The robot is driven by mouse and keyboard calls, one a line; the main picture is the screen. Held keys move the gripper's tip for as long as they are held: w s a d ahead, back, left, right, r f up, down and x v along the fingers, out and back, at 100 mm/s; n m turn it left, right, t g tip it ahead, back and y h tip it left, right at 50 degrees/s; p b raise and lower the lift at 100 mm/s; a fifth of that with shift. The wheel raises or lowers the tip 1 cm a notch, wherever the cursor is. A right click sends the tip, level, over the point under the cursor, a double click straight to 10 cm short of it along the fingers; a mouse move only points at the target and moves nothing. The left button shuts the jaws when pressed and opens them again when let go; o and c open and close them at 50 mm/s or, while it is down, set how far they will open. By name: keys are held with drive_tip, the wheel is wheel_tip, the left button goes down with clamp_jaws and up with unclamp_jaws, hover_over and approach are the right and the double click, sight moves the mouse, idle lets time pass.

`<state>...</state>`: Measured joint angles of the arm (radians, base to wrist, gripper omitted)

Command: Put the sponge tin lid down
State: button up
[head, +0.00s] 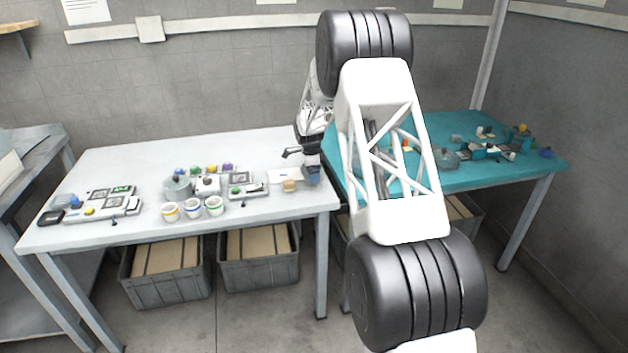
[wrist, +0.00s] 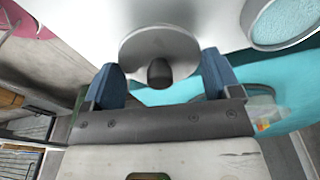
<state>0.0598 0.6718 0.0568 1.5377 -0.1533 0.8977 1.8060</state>
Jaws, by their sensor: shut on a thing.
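The sponge tin lid (wrist: 135,50) is a grey disc with a dark round knob (wrist: 159,72). In the wrist view it sits between the two blue fingers of my gripper (wrist: 162,80), which is shut on it. In the head view my gripper (head: 313,177) is at the right end of the white table, near its edge with the teal table; I cannot make out the lid there. A round tin (wrist: 254,18) with a grey rim and a turquoise sponge inside shows at the top right of the wrist view, apart from the lid.
The white table (head: 115,165) has bare room at its back and left. Cups (head: 193,207), a grey pot (head: 178,188) and small devices stand mid-table. A small tan block (head: 289,186) lies left of my gripper. The teal table (head: 510,172) carries several small items at right.

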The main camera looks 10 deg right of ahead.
drive_tip(key=shift+w, duration=0.15)
drive_tip(key=shift+w+f, duration=0.1)
drive_tip(key=shift+w, duration=0.1)
drive_tip(key=shift+w+f, duration=0.1)
drive_tip(key=shift+f, duration=1.6)
drive_tip(key=shift+f, duration=0.15)
drive_tip(key=o, duration=0.7)
drive_tip(key=shift+o, duration=0.2)
